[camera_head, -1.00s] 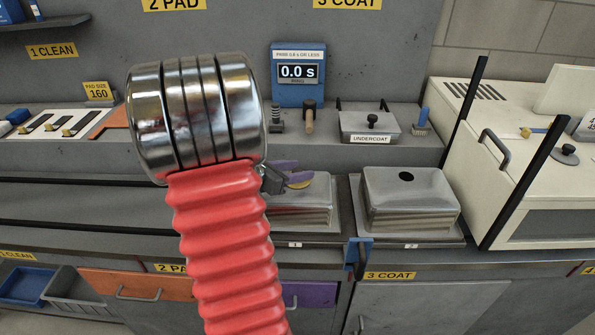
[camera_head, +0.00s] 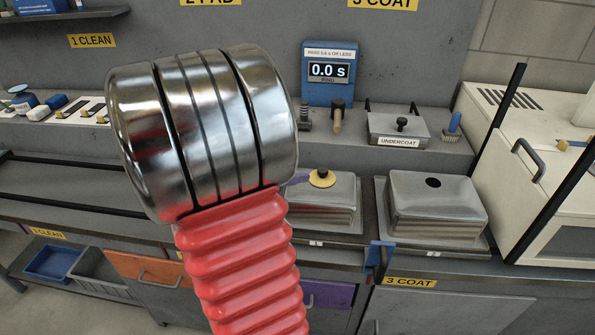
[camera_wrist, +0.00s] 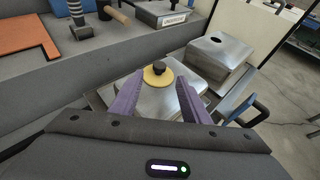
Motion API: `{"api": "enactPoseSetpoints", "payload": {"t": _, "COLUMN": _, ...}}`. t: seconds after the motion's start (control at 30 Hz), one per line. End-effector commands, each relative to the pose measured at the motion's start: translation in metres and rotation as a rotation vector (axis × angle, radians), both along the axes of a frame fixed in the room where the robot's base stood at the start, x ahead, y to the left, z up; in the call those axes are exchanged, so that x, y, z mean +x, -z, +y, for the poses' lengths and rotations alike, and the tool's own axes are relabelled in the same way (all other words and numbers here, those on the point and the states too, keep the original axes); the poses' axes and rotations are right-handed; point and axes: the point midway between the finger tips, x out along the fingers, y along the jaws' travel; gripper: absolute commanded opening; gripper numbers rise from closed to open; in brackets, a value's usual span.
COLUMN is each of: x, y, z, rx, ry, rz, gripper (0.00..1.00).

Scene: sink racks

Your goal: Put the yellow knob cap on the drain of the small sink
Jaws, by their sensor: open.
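The yellow knob cap (camera_head: 321,179), a yellow disc with a dark knob, rests on top of the left upturned metal sink (camera_head: 340,214). It covers the spot where the drain would show, so I cannot see the hole or how well the cap seats. In the wrist view the cap (camera_wrist: 158,76) lies just beyond my open purple gripper (camera_wrist: 160,84), with the fingers apart on either side and nothing held. In the head view the gripper (camera_head: 299,180) is mostly hidden behind my arm. The right metal sink (camera_head: 440,208) has an uncovered dark drain hole.
A white machine (camera_head: 535,150) stands at the right.

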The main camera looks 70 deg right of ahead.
Motion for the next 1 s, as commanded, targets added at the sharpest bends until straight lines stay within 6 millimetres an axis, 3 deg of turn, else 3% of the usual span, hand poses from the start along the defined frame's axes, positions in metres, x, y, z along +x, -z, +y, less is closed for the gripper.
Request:
{"api": "enactPoseSetpoints", "payload": {"t": 0.83, "x": 0.001, "y": 0.000, "z": 0.001, "rx": -0.001, "ry": 0.000, "rz": -0.003, "gripper": 0.42}}
{"api": "enactPoseSetpoints", "payload": {"t": 1.0, "x": 0.009, "y": -0.003, "z": 0.016, "rx": -0.003, "ry": 0.013, "rz": -0.079, "gripper": 0.42}}
